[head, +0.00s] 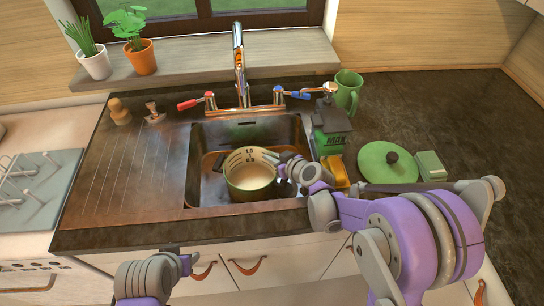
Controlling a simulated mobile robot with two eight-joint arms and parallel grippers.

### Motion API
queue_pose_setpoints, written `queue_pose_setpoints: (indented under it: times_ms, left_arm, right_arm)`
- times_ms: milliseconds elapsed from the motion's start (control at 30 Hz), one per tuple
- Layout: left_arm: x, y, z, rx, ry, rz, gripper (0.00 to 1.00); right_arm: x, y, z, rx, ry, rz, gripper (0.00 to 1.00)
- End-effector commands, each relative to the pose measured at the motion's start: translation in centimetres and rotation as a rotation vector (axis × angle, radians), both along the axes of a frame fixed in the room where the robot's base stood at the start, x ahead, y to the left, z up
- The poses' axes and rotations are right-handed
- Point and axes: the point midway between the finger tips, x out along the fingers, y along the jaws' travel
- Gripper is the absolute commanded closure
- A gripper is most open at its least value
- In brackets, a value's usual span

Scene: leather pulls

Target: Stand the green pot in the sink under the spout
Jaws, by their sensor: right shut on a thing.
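The copper-coloured spout (238,62) rises behind the sink, and the pot appears nearer to me than the spout. My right gripper (284,166) is shut on the pot at its right rim side; the fingertips are partly hidden. My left gripper (180,257) is low at the left, in front of the counter, its fingers unclear.
A green soap bottle (330,128) and a yellow sponge (334,172) stand close to the sink's right edge. A green mug (348,91), green lid (387,162) and small green box (431,166) are farther right. The drainboard (135,165) is mostly bare.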

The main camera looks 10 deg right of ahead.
Motion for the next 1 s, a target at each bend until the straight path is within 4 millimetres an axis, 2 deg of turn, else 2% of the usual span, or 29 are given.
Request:
queue_pose_setpoints:
  times_ms: [200,233,400,767,867,1000]
  left_arm:
    - [-0.1,0.0,-0.4,0.000,0.001,0.000,0.50]
    - [-0.1,0.0,-0.4,0.000,0.001,0.000,0.50]
    - [-0.1,0.0,-0.3,0.000,0.001,0.000,0.50]
    - [0.0,0.0,-0.2,0.000,0.001,0.000,0.50]
    - [0.0,0.0,0.0,0.000,0.000,0.000,0.50]
    - [0.1,0.0,0.5,0.000,-0.002,0.000,0.50]
  right_arm:
    - [0.0,0.0,-0.4,0.002,0.000,-0.001,1.00]
    - [0.0,0.0,-0.4,0.002,0.000,-0.001,0.84]
    - [0.0,0.0,-0.4,0.001,0.000,-0.001,0.53]
    - [0.0,0.0,0.0,-0.001,0.000,0.000,0.52]
    - [0.0,0.0,1.2,-0.001,0.000,0.000,0.52]
    - [0.0,0.0,4.0,0.000,-0.001,0.000,0.52]
